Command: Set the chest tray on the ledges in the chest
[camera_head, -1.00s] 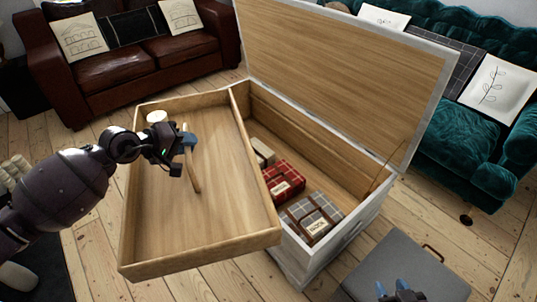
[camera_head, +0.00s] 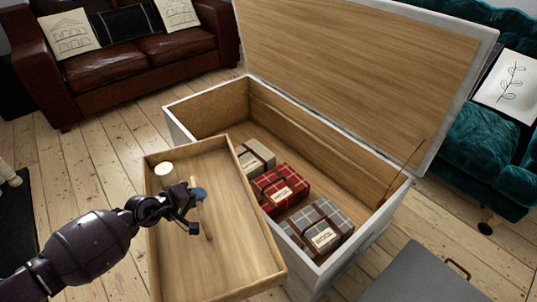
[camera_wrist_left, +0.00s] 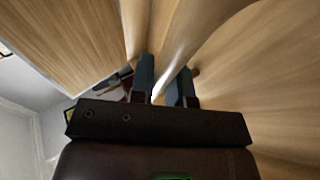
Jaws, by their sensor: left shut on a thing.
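The chest tray (camera_head: 225,262), a shallow wooden tray, is at the front left of the chest, its right edge overlapping the chest's near wall in the picture. My left gripper (camera_head: 199,195) is over the tray, shut on its slim wooden bar. The left wrist view shows a pale wooden piece between the fingers (camera_wrist_left: 164,92). A small cream cylinder (camera_head: 165,173) is in the tray's far left corner. The chest (camera_head: 188,98) is white outside, wooden inside, with its lid (camera_head: 365,70) raised. Its near left part is hidden behind the tray.
Strapped bundles lie in the chest: beige (camera_head: 255,153), red plaid (camera_head: 281,188) and grey plaid (camera_head: 318,228). A brown sofa (camera_head: 130,60) is behind left, a teal sofa (camera_head: 465,150) right. A grey flat-topped thing (camera_head: 415,270) is front right. Floorboards (camera_head: 90,160) at left are clear.

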